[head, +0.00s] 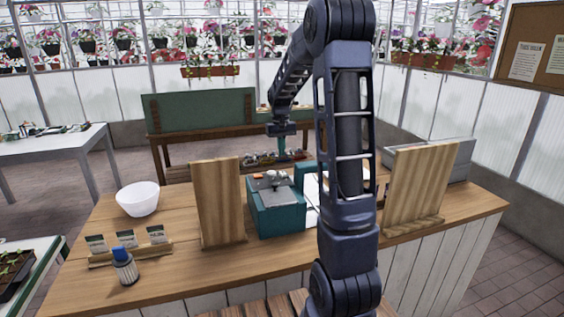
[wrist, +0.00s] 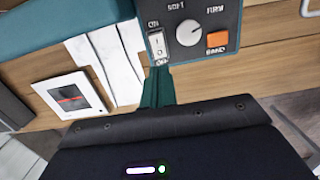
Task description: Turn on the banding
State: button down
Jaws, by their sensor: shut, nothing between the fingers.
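The banding machine (head: 278,212) is a teal box with a grey top, standing on the wooden counter. In the wrist view its dark control panel (wrist: 211,15) shows a white rocker switch (wrist: 157,43) marked ON and OFF, a round grey knob (wrist: 189,33) between SOFT and FIRM, and an orange BAND button (wrist: 218,39). I cannot tell which way the rocker is set. My gripper (head: 281,154) is shut and empty above the machine. Its teal fingertips (wrist: 158,70) overlap the panel's lower edge near OFF in the wrist view; contact cannot be told.
Upright wooden boards stand left (head: 220,203) and right (head: 420,185) of the machine. A white bowl (head: 138,198), seed-packet cards (head: 127,238) and a blue-capped bottle (head: 124,268) are on the left counter. A framed card (wrist: 70,95) lies near my gripper. My arm hides the counter's middle.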

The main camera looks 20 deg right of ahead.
aim_at(284, 175)
notch_tip(284, 175, up, 6)
jog(key=shift+w+r, duration=0.25)
jog(key=shift+w, duration=0.2)
jog(key=shift+s, duration=0.1)
jog(key=shift+s+r+g, duration=0.1)
jog(key=shift+s+g, duration=0.2)
jog(key=shift+s, duration=0.35)
jog(key=f, duration=0.4)
jog(key=s+f, duration=0.1)
jog(key=f, duration=0.4)
jog(key=s+f, duration=0.1)
jog(key=f, duration=0.4)
